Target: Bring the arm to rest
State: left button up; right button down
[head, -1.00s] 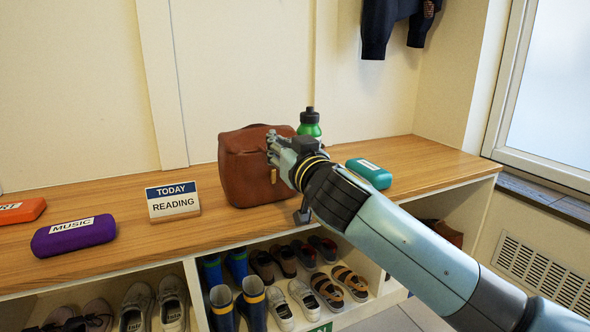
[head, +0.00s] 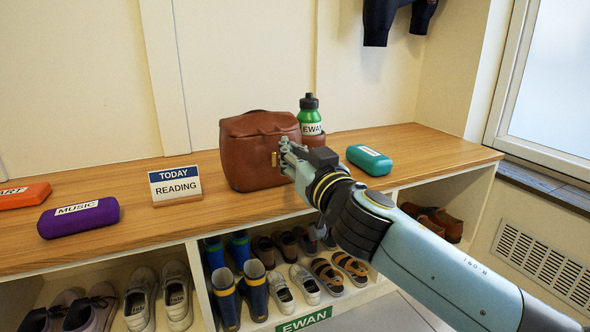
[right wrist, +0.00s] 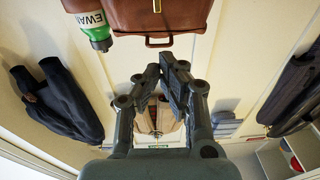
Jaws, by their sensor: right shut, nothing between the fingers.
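My right gripper (head: 287,158) is shut and empty. In the head view it is in front of the right side of the brown bag (head: 245,150); whether it touches the bag I cannot tell. In the right wrist view my right gripper (right wrist: 172,68) shows its fingers together, with the brown bag (right wrist: 160,18) beyond them at the top. My right arm comes in from the lower right. My left gripper is not in view.
A green bottle (head: 309,122) labelled EWAN stands beside the bag. A teal case (head: 369,160), a TODAY READING sign (head: 175,186), a purple MUSIC case (head: 78,218) and an orange case (head: 22,196) are on the wooden bench top (head: 130,180). Shoes fill the cubbies below.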

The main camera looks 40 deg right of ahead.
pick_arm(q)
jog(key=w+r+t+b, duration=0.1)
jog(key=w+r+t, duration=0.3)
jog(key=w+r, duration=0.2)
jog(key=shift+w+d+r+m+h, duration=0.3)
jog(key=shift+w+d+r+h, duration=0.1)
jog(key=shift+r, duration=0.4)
pick_arm(e)
jog(key=shift+s+a+f, duration=0.15)
jog(key=shift+s+f, duration=0.5)
